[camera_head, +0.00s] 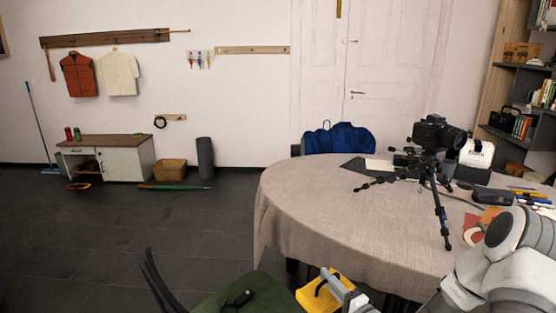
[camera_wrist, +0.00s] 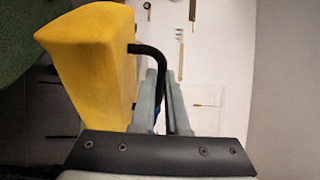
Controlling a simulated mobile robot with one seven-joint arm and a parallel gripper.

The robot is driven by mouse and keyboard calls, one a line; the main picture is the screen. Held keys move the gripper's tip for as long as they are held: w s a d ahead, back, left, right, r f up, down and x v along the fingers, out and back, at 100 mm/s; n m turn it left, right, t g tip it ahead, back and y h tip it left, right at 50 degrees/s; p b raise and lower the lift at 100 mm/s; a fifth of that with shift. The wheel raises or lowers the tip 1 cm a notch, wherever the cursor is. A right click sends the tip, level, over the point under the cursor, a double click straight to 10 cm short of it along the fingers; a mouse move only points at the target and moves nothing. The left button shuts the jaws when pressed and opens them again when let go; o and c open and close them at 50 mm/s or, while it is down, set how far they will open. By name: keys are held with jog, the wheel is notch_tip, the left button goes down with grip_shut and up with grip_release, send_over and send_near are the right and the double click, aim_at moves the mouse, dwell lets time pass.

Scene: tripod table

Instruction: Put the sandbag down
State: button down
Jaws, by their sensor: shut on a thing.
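The yellow sandbag (camera_head: 315,294) hangs low at the bottom of the head view, in front of the round table. My gripper (camera_head: 332,280) is beside it and is shut on its black handle. In the wrist view the sandbag (camera_wrist: 95,65) fills the upper left, and its black handle (camera_wrist: 158,62) runs between the fingers of my gripper (camera_wrist: 164,92). The lower part of the sandbag is cut off in the head view. A black camera (camera_head: 438,132) on a small tripod (camera_head: 441,215) stands on the table.
The round table (camera_head: 300,200) has a beige cloth; tools and papers lie at its right. A green chair (camera_head: 215,303) with a small black object on it stands left of the sandbag. A blue jacket (camera_head: 340,138) is behind the table. The dark floor (camera_head: 190,225) at left is largely clear.

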jog(key=s+r, duration=0.1)
jog(key=r, duration=0.1)
jog(key=s+r, duration=0.2)
jog(key=s+d+r, duration=0.1)
jog(key=s+r, duration=0.1)
jog(key=shift+r, duration=0.25)
notch_tip(320, 180, up, 10)
jog(key=p, duration=1.6)
jog(key=shift+s+f, duration=0.15)
jog(key=shift+a, duration=0.1)
jog(key=shift+a, duration=0.15)
